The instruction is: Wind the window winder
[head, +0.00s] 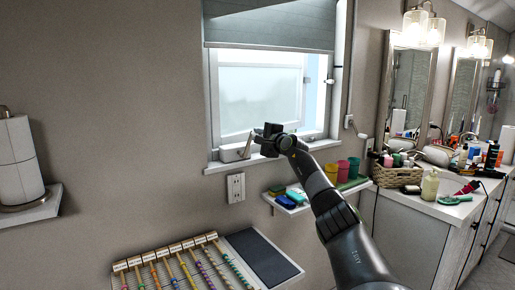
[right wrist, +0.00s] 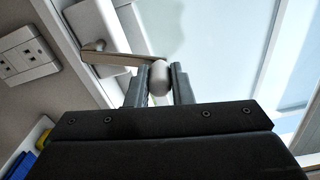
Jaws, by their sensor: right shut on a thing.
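The window winder (head: 236,151) is a white unit on the window sill. In the right wrist view its housing (right wrist: 92,30) is at the upper left, with a crank arm (right wrist: 120,58) reaching right to a pale rounded knob (right wrist: 158,78). My right gripper (head: 270,130) is at the winder in front of the window. In the right wrist view its two fingers (right wrist: 160,85) are shut on the knob, one on each side. The window (head: 258,97) has a frosted pane, and a gap of blue shows at its right side. My left gripper is not in view.
A grey blind (head: 270,25) hangs over the window top. A socket (head: 235,188) is on the wall below the sill. A small shelf (head: 290,206) with coloured items and cups is below right. A rack of rods (head: 180,262) is lower left. A crowded vanity (head: 430,205) stands right.

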